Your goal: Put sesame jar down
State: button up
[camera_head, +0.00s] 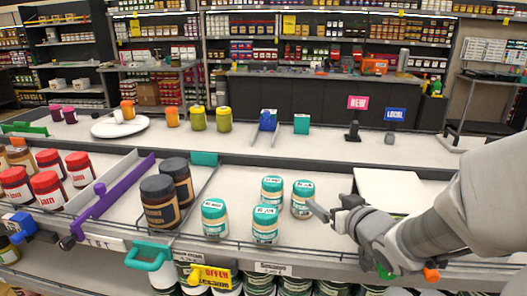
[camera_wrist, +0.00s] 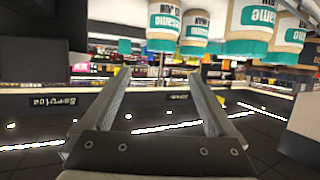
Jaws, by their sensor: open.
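Several sesame jars with teal lids and pale labels stand upright in a group on the shelf (camera_head: 232,252). One is at the front left (camera_head: 214,219), one at the front (camera_head: 265,225), one at the back (camera_head: 272,189) and one at the right (camera_head: 302,199). My gripper (camera_head: 323,213) is open, just right of the right-hand jar. I cannot tell whether a fingertip touches that jar. In the wrist view, my gripper (camera_wrist: 155,75) has its fingers apart with nothing between them. Sesame jars (camera_wrist: 248,28) appear upside down along that view's top.
Dark-lidded jars (camera_head: 160,203) stand left of the sesame jars, beside a purple divider (camera_head: 115,198). Red-lidded jam jars (camera_head: 48,188) are farther left. A white box-like panel (camera_head: 390,185) lies behind my arm. A thin rail (camera_head: 180,236) runs along the shelf's front edge.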

jog(key=b, duration=0.2)
send_near(305, 186)
jog(key=x, duration=0.4)
jog(key=shift+d+f, duration=0.1)
jog(key=shift+f, duration=0.15)
jog(key=shift+x, duration=3.2)
jog(key=shift+r, duration=0.1)
jog(key=c, duration=1.4)
grip_shut()
jog(key=shift+r, duration=0.15)
